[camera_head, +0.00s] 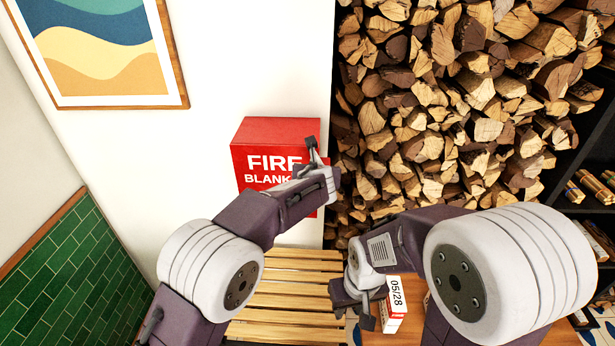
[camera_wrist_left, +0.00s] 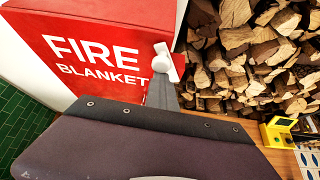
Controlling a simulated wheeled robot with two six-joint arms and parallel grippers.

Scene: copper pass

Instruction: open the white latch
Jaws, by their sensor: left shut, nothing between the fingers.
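The white latch (camera_wrist_left: 163,60) is on the right edge of the red fire blanket box (camera_wrist_left: 90,45), right of its lettering, in the left wrist view. My left gripper (camera_wrist_left: 161,94) is shut and empty, its grey fingers just below the latch; I cannot tell whether they touch it. In the head view, my left gripper (camera_head: 314,153) is at the right side of the red box (camera_head: 275,132) on the wall and covers the latch area. My right gripper (camera_head: 362,306) is low and points down, beside a small red and white box marked 05/28 (camera_head: 393,303); its opening is unclear.
Stacked firewood (camera_head: 440,100) fills the right background. A slatted wooden bench (camera_head: 283,300) is below the red box. A framed picture (camera_head: 105,45) hangs on the wall at upper left. A yellow device (camera_wrist_left: 278,131) sits on the wooden surface at right in the left wrist view.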

